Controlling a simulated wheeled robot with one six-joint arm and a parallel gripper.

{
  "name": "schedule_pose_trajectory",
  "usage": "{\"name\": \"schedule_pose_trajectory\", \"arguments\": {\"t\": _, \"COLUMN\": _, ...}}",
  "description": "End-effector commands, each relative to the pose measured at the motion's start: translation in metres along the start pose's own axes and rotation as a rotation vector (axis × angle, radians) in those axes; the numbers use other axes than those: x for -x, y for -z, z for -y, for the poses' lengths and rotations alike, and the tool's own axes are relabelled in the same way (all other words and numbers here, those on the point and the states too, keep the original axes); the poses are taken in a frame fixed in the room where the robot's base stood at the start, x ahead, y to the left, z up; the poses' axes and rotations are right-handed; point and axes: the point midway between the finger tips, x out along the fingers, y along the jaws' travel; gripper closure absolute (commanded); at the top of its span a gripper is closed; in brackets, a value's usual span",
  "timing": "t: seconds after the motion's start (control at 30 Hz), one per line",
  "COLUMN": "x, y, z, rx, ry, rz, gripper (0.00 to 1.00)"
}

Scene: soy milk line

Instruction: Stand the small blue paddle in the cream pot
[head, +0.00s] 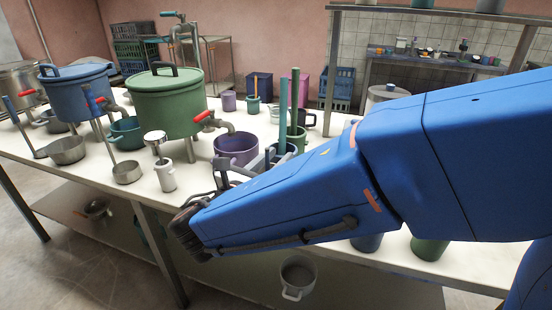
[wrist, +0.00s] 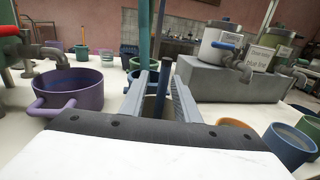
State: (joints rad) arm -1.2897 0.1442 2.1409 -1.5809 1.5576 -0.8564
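The small blue paddle (wrist: 165,77) stands upright in the wrist view, between the fingers of my gripper (wrist: 163,84). Its lower end is hidden behind the gripper. The fingers look apart, with the paddle in or just beyond the gap; I see no clear grip on it. In the head view my gripper (head: 252,163) is over the table, right of the purple pot (head: 237,149), and largely hidden by my arm.
The green urn (head: 166,103) and blue urn (head: 76,88) stand to the left, with taps sticking out. In the wrist view a grey block (wrist: 215,82) carries pale urns. An orange pot (wrist: 238,129) and a blue pot (wrist: 289,145) are at right.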

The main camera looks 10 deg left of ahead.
Motion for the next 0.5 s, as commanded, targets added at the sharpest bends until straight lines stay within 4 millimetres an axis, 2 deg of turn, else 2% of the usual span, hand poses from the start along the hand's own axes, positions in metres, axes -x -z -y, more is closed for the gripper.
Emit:
{"name": "schedule_pose_trajectory", "arguments": {"t": 0.3, "x": 0.002, "y": 0.000, "z": 0.000, "rx": 0.000, "ry": -0.001, "rz": 0.000, "gripper": 0.72}}
{"name": "schedule_pose_trajectory", "arguments": {"t": 0.5, "x": 0.023, "y": 0.000, "z": -0.001, "rx": 0.000, "ry": -0.003, "rz": 0.000, "gripper": 0.72}}
